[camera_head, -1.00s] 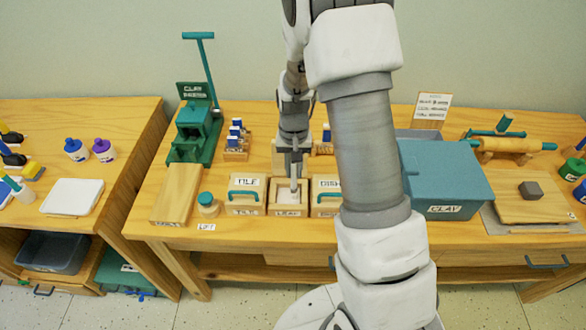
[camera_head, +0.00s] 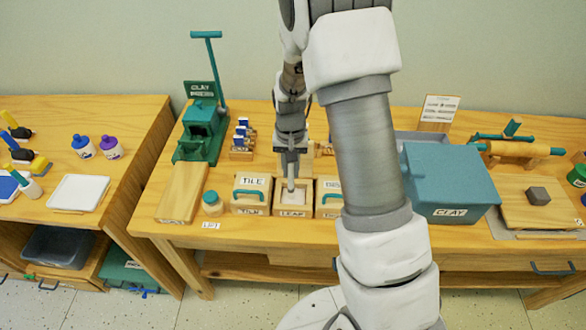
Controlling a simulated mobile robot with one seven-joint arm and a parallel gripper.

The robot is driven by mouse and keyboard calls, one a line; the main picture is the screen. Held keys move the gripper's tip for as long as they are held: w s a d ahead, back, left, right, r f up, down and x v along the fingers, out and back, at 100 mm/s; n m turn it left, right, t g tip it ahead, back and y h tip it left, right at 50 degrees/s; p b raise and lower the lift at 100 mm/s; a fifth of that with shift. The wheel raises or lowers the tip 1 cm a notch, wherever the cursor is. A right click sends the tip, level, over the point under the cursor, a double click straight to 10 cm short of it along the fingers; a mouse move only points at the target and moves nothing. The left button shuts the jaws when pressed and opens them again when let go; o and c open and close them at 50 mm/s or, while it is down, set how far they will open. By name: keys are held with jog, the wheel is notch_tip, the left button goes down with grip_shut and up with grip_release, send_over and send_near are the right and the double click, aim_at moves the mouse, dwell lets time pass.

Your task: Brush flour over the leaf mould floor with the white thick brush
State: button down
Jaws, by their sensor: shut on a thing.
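The leaf mould (camera_head: 293,211) is an open wooden box labelled LEAF, on the front of the table between the tile mould and another lidded mould. Its floor looks pale; I cannot tell how much flour lies on it. My gripper (camera_head: 290,158) points down over the leaf mould, shut on the white thick brush (camera_head: 291,184). The brush is upright, its lower end inside the mould. Whether its tip touches the floor is too small to tell.
The tile mould (camera_head: 251,194) with a teal handle stands close left, and a similar mould (camera_head: 329,197) close right. A small teal-lidded jar (camera_head: 212,204), a wooden board (camera_head: 183,193) and a green clay press (camera_head: 203,128) are further left. A teal clay box (camera_head: 450,180) stands right.

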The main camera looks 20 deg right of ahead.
jog(key=shift+w+a, duration=0.15)
jog(key=shift+a, duration=0.25)
jog(key=shift+d, duration=0.1)
jog(key=shift+s+d, duration=0.25)
jog(key=shift+d, duration=0.25)
jog(key=shift+s+d, duration=0.1)
jog(key=shift+d, duration=0.45)
jog(key=shift+s+d+b, duration=0.15)
jog(key=shift+d+b, duration=0.15)
jog(key=shift+r, duration=0.15)
